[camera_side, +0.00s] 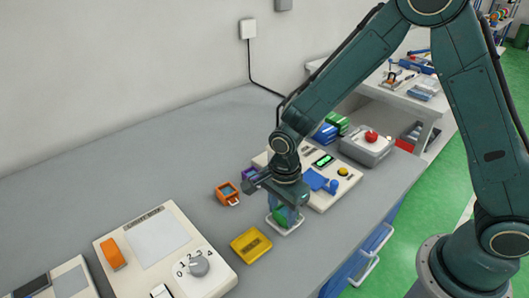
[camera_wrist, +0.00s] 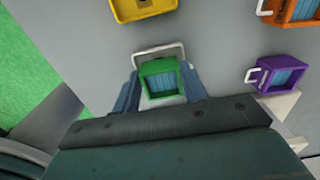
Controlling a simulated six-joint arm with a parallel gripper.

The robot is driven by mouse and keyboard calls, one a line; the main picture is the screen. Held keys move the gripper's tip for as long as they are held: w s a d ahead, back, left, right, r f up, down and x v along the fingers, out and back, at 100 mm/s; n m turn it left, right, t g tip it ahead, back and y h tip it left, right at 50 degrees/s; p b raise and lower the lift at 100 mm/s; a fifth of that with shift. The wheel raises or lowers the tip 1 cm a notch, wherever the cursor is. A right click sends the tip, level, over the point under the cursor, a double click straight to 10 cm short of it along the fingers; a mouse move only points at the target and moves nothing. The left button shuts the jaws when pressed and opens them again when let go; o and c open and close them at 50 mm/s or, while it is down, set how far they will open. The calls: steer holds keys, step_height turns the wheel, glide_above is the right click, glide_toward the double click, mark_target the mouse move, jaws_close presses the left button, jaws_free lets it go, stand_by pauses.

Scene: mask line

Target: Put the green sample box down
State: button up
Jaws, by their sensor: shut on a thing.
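The green sample box (camera_side: 281,217) is between the fingers of my gripper (camera_side: 285,208), low over the grey bench. In the wrist view the green box (camera_wrist: 161,80) is upright and open-topped with a bluish inside, and the two blue fingers of my gripper (camera_wrist: 160,75) are shut on its sides. A pale rimmed square (camera_side: 287,229) shows around and under the box; its rim also shows in the wrist view (camera_wrist: 157,50). I cannot tell whether the box's underside touches it. My wrist hides part of the box in the side view.
A yellow tray (camera_side: 250,244) lies close by in front. An orange box (camera_side: 226,191) and a purple box (camera_side: 249,173) stand to the left and behind. A pale panel with a green display (camera_side: 322,160) is behind right, and a panel with a dial (camera_side: 199,264) is front left.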

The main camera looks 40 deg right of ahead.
mark_target(282, 212)
steer(key=shift+f, duration=0.15)
steer(key=o, duration=1.1)
steer(key=shift+c, duration=0.2)
step_height(282, 212, up, 12)
steer(key=shift+r, duration=0.2)
stand_by(0.5)
